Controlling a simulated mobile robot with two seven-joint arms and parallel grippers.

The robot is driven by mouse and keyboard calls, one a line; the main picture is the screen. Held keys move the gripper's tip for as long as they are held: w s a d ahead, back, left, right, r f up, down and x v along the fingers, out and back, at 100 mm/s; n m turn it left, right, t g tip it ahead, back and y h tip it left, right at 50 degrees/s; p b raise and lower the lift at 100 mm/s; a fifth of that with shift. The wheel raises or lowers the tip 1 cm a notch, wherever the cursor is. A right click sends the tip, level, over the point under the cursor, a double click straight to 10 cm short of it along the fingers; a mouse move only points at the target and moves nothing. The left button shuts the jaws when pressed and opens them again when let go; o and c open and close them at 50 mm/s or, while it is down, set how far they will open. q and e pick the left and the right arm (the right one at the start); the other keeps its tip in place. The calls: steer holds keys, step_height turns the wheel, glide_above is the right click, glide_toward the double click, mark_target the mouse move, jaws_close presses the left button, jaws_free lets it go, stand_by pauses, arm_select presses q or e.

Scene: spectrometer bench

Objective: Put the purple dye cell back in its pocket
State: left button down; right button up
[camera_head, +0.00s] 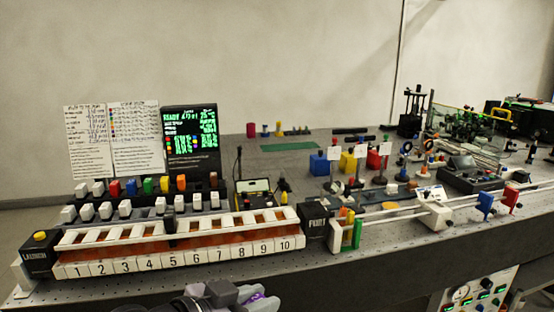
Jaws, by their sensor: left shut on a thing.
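My left gripper (244,296) is at the bottom edge of the head view, in front of the numbered rack, partly cut off by the frame. It is shut on the purple dye cell (257,297), of which only small purple patches show between the grey fingers. The long white rack (180,263) has pockets numbered 1 to 10 and orange inside. Behind it stand two rows of white-topped cells (125,208), with red, blue, green, yellow, orange and brown ones in the back row. The pocket for the purple cell cannot be told. My right gripper is not in view.
A black box (315,223) stands at the rack's right end, beside a green and yellow frame (346,234). A black screen (190,140) and paper sheets (136,138) stand behind the cells. Optics crowd the bench at right. The bench's front edge (400,248) runs below the rack.

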arm_select(q)
steer(key=s+a+f+n+t+y, duration=0.1)
steer(key=a+f+n+t+y, duration=0.1)
steer(key=a, duration=0.7)
steer(key=s+a+f+n+t+y, duration=0.2)
steer(key=a+f+n+y, duration=0.2)
steer(key=a+n+y, duration=0.3)
steer(key=shift+s+a, duration=0.2)
steer(key=shift+a, duration=0.95)
